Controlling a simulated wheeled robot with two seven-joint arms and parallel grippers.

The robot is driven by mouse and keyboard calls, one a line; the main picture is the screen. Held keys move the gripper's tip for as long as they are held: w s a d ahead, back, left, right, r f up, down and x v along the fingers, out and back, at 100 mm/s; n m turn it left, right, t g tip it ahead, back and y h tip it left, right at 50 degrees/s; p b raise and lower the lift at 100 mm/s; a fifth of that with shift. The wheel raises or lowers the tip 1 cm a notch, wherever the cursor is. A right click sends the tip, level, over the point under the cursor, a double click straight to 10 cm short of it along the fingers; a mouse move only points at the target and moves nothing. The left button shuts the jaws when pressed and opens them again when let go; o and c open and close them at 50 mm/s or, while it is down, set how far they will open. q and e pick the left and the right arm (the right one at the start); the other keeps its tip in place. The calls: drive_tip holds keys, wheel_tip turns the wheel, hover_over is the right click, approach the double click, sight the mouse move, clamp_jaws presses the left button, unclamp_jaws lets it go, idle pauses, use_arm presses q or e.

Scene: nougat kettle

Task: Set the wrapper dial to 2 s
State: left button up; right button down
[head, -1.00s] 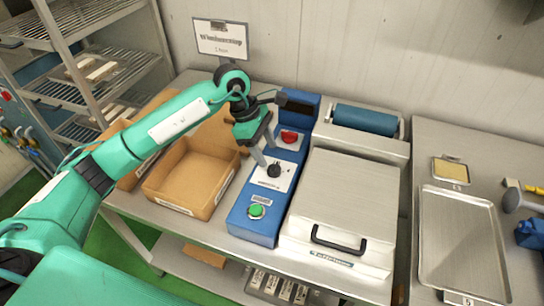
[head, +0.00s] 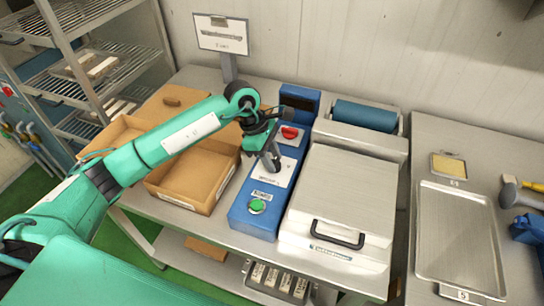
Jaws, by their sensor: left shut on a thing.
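The blue wrapper control panel (head: 243,215) stands left of the white wrapper machine. Its black dial, on a white plate (head: 261,183), is hidden behind my gripper's fingers. My left gripper (head: 271,166) reaches down from above with its fingers at the dial, shut on it. The dial's pointer and the scale marks cannot be read. A red button (head: 290,132) sits above the dial and a green button (head: 257,206) below it. My right gripper is not in view.
The wrapper's white lid (head: 345,194) with a black handle and a blue film roll (head: 364,116) stand right of the panel. Cardboard boxes (head: 185,180) lie left, under my arm. A metal tray (head: 455,240) is on the right table. A sign (head: 222,36) stands behind.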

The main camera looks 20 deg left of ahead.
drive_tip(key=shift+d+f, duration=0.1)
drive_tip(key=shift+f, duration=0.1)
use_arm(q)
drive_tip(key=shift+f+n+t+b, duration=0.15)
drive_tip(key=shift+n+t+b, duration=0.15)
drive_tip(key=shift+n+b, duration=0.6)
drive_tip(key=n+t+b, duration=0.1)
drive_tip(key=n+b, duration=0.2)
drive_tip(key=shift+s+b, duration=0.15)
drive_tip(key=shift+b, duration=0.2)
drive_tip(key=n+t+b, duration=0.1)
drive_tip(key=n+b, duration=0.1)
drive_tip(key=n+t+y+b, duration=0.1)
drive_tip(key=n+b, duration=0.1)
drive_tip(key=n, duration=0.1)
drive_tip(key=shift+s+d, duration=0.1)
drive_tip(key=shift+d, duration=0.05)
drive_tip(key=shift+r+n+t+y+b, duration=0.25)
drive_tip(key=shift+n+y+b, duration=0.25)
drive_tip(key=shift+n+b, duration=0.55)
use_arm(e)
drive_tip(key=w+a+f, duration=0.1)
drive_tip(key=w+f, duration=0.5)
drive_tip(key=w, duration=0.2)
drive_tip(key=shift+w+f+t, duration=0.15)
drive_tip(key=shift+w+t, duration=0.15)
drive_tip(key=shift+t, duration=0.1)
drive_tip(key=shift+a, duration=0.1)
use_arm(q)
drive_tip(key=o, duration=1)
